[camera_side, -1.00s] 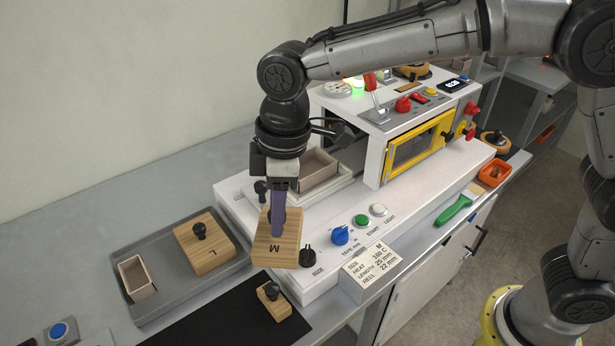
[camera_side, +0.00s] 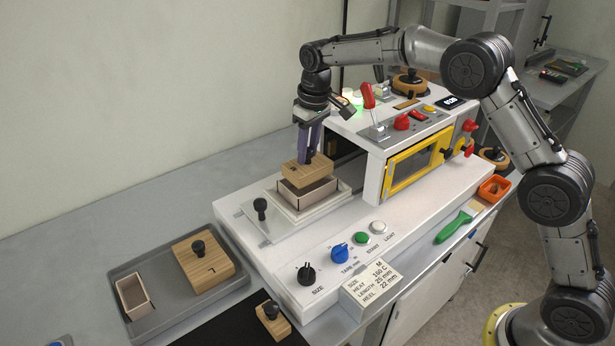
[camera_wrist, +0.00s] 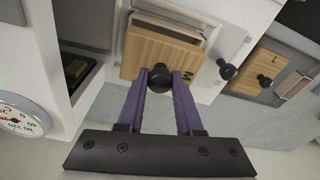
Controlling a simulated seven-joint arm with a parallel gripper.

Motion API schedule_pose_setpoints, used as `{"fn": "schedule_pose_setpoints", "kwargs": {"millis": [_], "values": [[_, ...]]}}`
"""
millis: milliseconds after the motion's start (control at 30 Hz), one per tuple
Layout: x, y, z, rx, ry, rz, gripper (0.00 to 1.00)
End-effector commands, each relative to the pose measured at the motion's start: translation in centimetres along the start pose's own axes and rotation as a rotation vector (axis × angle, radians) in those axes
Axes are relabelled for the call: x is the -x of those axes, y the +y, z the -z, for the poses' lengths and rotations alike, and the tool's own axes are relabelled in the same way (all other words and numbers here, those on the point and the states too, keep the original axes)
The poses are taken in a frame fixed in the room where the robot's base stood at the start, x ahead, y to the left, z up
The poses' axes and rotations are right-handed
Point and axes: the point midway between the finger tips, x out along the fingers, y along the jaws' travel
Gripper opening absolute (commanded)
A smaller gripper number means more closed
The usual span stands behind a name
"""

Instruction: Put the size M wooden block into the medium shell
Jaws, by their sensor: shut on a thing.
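The M wooden block (camera_side: 307,172) is held above the medium shell (camera_side: 306,194), a cardboard-brown open box on the machine's white plate. The block hangs over the shell, and a dark gap shows between them at the front. In the wrist view the block (camera_wrist: 160,52) shows its M mark, and part of the shell (camera_wrist: 172,24) shows beyond it. My gripper (camera_side: 306,152) is shut on the block's dark knob, and its purple fingers (camera_wrist: 160,82) are around that knob in the wrist view.
The yellow-framed oven (camera_side: 410,160) stands right of the shell. A black-knobbed slider (camera_side: 260,208) stands at its left. The L block (camera_side: 203,262) and a small shell (camera_side: 134,295) lie in a grey tray. A small block (camera_side: 272,318) sits on the black mat.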

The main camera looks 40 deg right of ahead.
Motion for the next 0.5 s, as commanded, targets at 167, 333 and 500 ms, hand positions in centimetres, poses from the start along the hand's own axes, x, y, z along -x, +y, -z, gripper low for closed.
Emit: {"fn": "schedule_pose_setpoints", "kwargs": {"millis": [167, 333, 500], "values": [[-1.6, -0.1, -0.1, 0.001, 0.002, 0.000, 0.00], [-4.0, -0.1, -0.5, 0.002, 0.000, 0.000, 0.00], [-5.1, -0.1, -0.6, 0.002, 0.003, 0.000, 0.00]]}}
